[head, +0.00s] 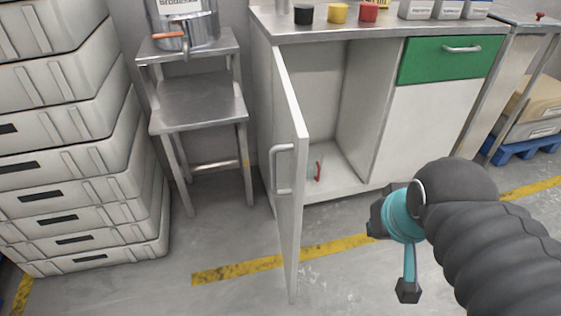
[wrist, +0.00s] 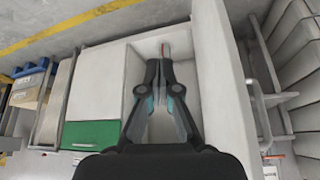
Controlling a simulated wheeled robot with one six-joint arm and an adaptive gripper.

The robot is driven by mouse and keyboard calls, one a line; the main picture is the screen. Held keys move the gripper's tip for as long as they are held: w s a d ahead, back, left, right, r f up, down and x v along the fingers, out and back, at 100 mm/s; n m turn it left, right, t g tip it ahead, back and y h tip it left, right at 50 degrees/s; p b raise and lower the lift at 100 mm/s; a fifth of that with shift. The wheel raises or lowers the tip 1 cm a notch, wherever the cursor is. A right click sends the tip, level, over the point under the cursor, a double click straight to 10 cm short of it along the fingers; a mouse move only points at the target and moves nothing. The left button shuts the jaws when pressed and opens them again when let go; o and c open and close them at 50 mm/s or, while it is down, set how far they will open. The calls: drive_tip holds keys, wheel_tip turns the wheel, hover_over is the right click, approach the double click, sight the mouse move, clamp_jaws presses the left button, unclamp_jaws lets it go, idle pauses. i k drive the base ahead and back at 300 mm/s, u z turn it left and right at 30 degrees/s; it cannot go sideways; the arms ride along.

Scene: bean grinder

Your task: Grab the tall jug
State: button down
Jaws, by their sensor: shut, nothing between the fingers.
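A clear jug with a red handle (head: 318,172) stands on the floor of the open cabinet in the head view, low and near the left side. The open door hides part of it. In the wrist view a small reddish piece (wrist: 163,50), seemingly its handle, shows just past my fingertips. My gripper (wrist: 162,64) is shut and empty, its tips pointing into the cabinet. In the head view my arm's end is in front of the cabinet, right of the jug. I cannot tell the exact gap between tips and jug.
The cabinet door (head: 290,180) stands open toward me, left of the opening. A green drawer (head: 450,60) is at right. Stacked grey crates (head: 75,150) and a metal step stand (head: 200,100) are at left. Small containers (head: 337,13) stand on the counter. The floor in front is clear.

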sight(314, 156)
drive_tip(key=k, duration=0.55)
drive_tip(key=z, duration=0.7)
drive_tip(key=i, duration=0.85)
drive_tip(key=z, duration=0.5)
drive_tip(key=i, duration=0.85)
drive_tip(key=u, duration=0.75)
drive_tip(key=i, duration=0.75)
drive_tip(key=u, duration=0.55)
